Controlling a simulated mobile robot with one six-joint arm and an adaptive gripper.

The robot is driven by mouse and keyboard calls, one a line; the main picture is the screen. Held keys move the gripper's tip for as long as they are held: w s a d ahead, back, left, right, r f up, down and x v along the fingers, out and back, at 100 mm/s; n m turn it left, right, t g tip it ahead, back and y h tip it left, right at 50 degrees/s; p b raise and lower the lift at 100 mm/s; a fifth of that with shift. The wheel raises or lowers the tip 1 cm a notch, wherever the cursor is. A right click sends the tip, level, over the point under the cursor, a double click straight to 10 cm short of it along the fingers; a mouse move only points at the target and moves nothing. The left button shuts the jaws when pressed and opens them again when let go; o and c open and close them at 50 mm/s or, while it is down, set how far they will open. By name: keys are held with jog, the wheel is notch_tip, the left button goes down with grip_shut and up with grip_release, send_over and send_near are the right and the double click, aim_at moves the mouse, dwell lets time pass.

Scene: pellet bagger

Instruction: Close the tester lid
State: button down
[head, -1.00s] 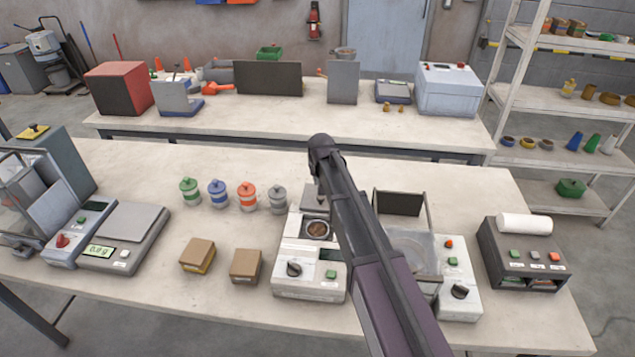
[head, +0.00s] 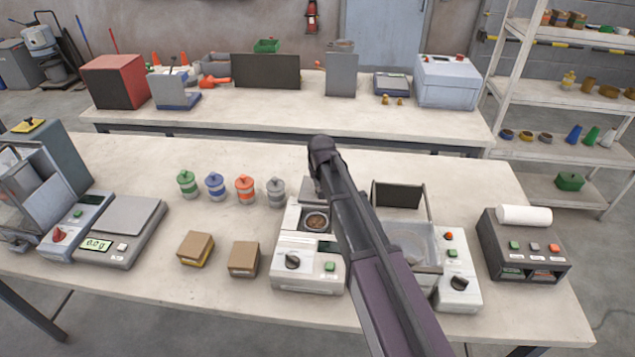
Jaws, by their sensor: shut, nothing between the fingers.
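The likely tester is a white bench unit (head: 296,272) with a dark knob, a green button and a round dish of brown pellets (head: 316,221). A grey plate, apparently its lid (head: 311,190), stands raised behind the dish; my arm covers part of it. A second white unit (head: 462,285) on the right has a raised dark panel (head: 398,195) and a clear-sided basin; I cannot tell whether the task means this one. My dark arm reaches up from the lower right between the two units. My gripper is hidden behind the arm's far end.
Several lidded canisters (head: 245,190) and two cartons (head: 243,259) stand left of the tester. A scale (head: 120,232) is further left. A grey printer-like unit (head: 525,250) stands at right. A second table (head: 270,118) lies behind. The table front between cartons and scale is clear.

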jog(key=s, duration=1.3)
jog(key=shift+a, duration=0.2)
jog(key=shift+w, duration=0.2)
jog(key=w, duration=0.3)
jog(key=shift+w+a, duration=0.2)
jog(key=shift+a, duration=0.2)
jog(key=shift+w+r+p, duration=0.2)
jog(key=shift+r+p, duration=0.15)
jog(key=p+v, duration=0.8)
jog(key=v, duration=0.1)
jog(key=shift+r+p, duration=0.15)
jog(key=shift+p, duration=0.2)
jog(key=shift+s, duration=0.15)
